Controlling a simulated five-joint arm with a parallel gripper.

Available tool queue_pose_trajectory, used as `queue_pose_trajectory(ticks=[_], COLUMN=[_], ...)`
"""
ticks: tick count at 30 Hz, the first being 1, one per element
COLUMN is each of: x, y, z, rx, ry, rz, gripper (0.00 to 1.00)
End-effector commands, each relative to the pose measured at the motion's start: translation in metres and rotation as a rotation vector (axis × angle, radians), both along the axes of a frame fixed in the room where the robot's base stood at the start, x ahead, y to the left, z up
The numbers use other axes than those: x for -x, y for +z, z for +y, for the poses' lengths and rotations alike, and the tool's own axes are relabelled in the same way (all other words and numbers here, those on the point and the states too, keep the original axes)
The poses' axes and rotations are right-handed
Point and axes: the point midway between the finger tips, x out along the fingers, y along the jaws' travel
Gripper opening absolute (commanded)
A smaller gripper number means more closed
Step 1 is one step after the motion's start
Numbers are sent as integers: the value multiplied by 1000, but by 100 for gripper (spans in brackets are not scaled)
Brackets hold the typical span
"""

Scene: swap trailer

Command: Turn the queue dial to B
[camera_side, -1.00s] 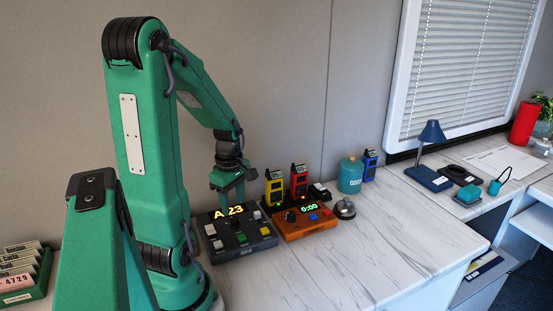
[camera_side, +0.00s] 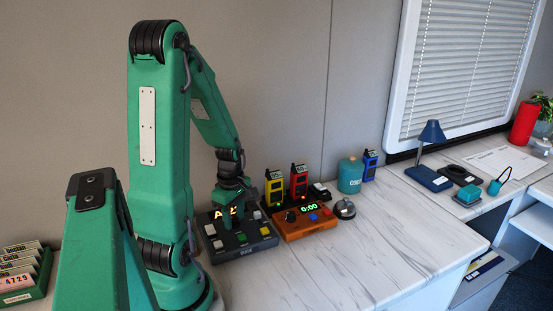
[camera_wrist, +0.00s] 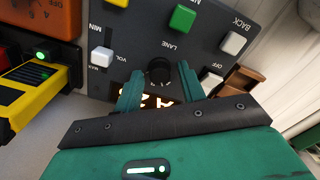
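The dark grey queue console (camera_side: 243,248) lies on the desk in the side view, with coloured buttons and a lit display partly hidden by my gripper. In the wrist view its black round dial (camera_wrist: 159,70) sits by the word LANE; the direction it points is too dark to tell. My gripper (camera_wrist: 160,78) has one green finger on each side of the dial, with small gaps showing, so it looks open and not clamped. In the side view my gripper (camera_side: 229,208) is low over the console's back part. The display shows an A and part of a number.
An orange timer box (camera_side: 306,224) reading 0:00 stands right beside the console. Yellow (camera_side: 274,188) and red (camera_side: 298,182) radios stand behind it, with a bell (camera_side: 345,209) to the right. A card rack (camera_side: 24,275) is at far left. The front desk is clear.

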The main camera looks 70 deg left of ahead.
Motion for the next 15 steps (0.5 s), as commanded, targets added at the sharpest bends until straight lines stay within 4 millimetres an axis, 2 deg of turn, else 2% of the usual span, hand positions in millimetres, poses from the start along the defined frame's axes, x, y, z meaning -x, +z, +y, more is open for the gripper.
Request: queue_pose_trajectory(ticks=[1,5,15], x=[0,0,0], y=[0,0,0], z=[0,0,0], rx=[0,0,0], ry=[0,0,-3], rz=[0,0,0], gripper=[29,4,2])
